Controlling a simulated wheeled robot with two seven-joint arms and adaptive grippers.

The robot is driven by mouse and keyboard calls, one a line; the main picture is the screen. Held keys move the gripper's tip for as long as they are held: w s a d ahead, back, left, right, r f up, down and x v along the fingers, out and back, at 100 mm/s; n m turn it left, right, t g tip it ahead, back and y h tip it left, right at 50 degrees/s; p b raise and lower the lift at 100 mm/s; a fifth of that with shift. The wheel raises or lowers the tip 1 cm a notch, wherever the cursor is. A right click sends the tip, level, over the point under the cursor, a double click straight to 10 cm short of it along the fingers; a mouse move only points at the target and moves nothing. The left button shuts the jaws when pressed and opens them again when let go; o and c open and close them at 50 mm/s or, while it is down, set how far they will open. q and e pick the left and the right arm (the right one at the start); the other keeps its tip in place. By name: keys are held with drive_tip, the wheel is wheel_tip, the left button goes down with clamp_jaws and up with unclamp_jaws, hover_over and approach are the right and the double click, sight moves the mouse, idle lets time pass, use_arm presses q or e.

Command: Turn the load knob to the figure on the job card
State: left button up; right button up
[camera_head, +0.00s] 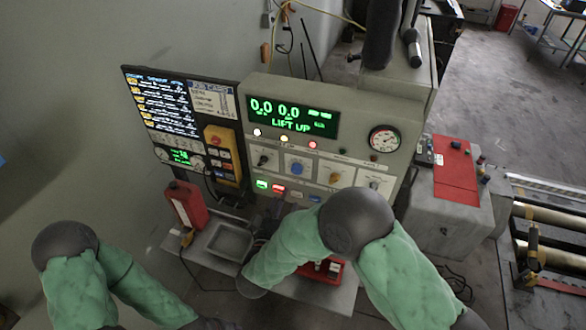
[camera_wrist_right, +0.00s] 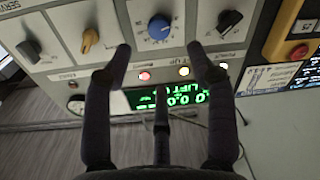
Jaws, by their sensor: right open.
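The grey control panel (camera_head: 345,110) carries a row of knobs: a black knob (camera_head: 262,160), a blue knob (camera_head: 296,168), an orange knob (camera_head: 335,178) and a grey knob (camera_head: 374,185). Their labels are too small to read surely, so I cannot tell which is the load knob. The job card (camera_head: 212,100) is on the board to the left; its figure is unreadable. My right gripper (camera_wrist_right: 158,48) is open and empty; in its wrist view the blue knob (camera_wrist_right: 160,27) lies between and beyond the fingertips, apparently untouched. My left gripper is out of view.
The green display (camera_head: 292,117) reads 0.0 0.0 and LIFT UP. A round gauge (camera_head: 384,139), indicator lamps and lit buttons (camera_head: 278,188) share the panel. A yellow pendant (camera_head: 222,155) hangs on its left.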

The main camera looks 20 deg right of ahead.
sight(296, 172)
drive_tip(key=x, duration=1)
drive_tip(key=shift+w+d+r, duration=0.2)
drive_tip(key=shift+d+r, duration=0.05)
drive_tip(key=shift+r, duration=0.05)
drive_tip(key=c, duration=1.1)
